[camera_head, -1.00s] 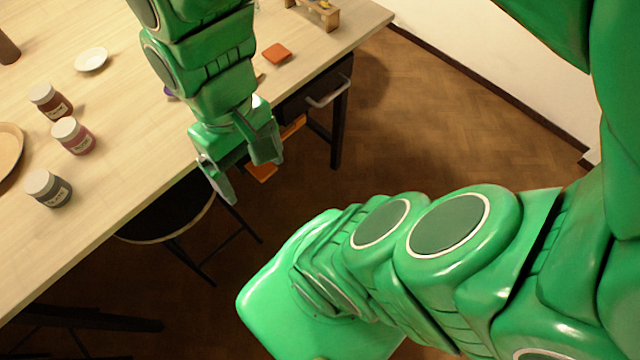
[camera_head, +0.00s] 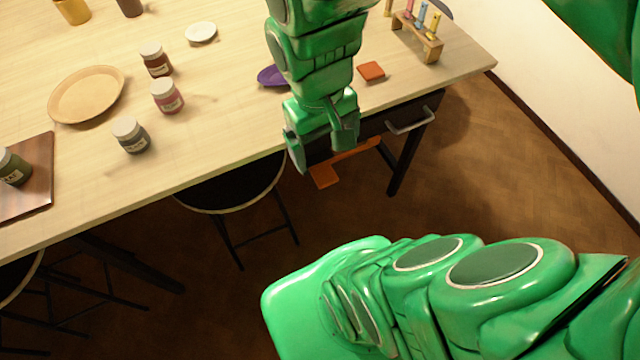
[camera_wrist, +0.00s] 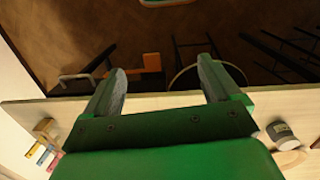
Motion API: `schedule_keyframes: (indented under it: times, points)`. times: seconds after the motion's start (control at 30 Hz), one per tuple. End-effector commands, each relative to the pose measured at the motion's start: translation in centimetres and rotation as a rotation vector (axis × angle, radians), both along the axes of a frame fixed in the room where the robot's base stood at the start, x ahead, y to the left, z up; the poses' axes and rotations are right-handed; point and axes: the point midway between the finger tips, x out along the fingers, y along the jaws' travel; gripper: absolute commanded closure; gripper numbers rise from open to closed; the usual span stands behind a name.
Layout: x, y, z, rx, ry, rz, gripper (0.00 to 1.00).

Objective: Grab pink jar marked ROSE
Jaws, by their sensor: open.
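The pink jar (camera_head: 167,96) stands upright on the wooden table, with a pale lid and a white label too small to read. A dark red jar (camera_head: 155,60) stands just behind it and a grey jar (camera_head: 130,135) stands in front and to its left. My gripper (camera_head: 322,158) is open and empty, off the table's front edge and well to the right of the pink jar. A grey jar (camera_wrist: 283,136) shows there at right.
A tan plate (camera_head: 87,94) lies left of the jars. A dark board (camera_head: 38,180) holds a green jar (camera_head: 12,167). A white dish (camera_head: 201,32), purple dish (camera_head: 272,76), orange tile (camera_head: 371,71) and wooden rack (camera_head: 418,40) stand farther off. A stool (camera_head: 235,190) is under the edge.

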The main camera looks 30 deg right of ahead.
Motion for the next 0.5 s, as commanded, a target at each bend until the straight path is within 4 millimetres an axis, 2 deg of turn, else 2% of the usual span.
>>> schedule_keyframes:
  times: [0.03,0.23,0.5]
  points:
    - [1.8,-1.1,-0.1,-0.03,-0.043,0.012,0.1]
    - [9.1,-1.9,-1.9,-0.057,-0.183,0.136,0.1]
    - [18.5,-0.4,-4.3,-0.025,-0.384,0.311,0.1]
